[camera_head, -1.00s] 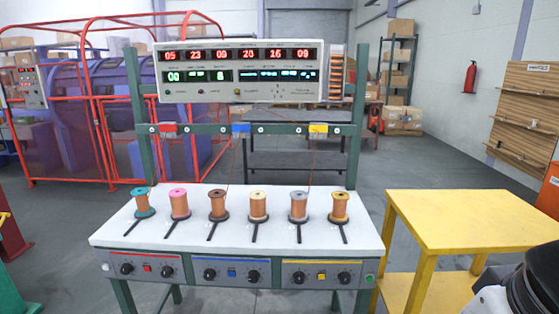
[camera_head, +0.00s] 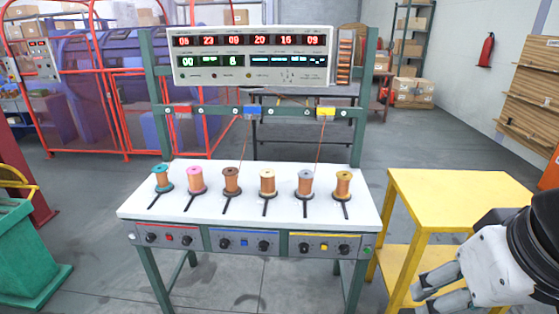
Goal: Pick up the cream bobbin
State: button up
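The cream bobbin (camera_head: 267,182) stands upright on the white bench top (camera_head: 150,209), fourth from the left in a row of bobbins. My gripper (camera_head: 423,297) is at the lower right, in front of the yellow table and well away from the bobbin. Its two fingers point left with a gap between them, and nothing shows in them.
Teal, pink and brown bobbins stand left of it; a grey bobbin (camera_head: 305,184) and a yellow bobbin (camera_head: 342,185) stand right. A display panel (camera_head: 252,57) hangs above the bench on green posts. A yellow table (camera_head: 455,200) stands to the right.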

aim_at(267, 176)
jog(key=i+u, duration=0.15)
jog(key=i, duration=0.7)
jog(key=i+l+u, duration=0.15)
jog(key=i, duration=0.65)
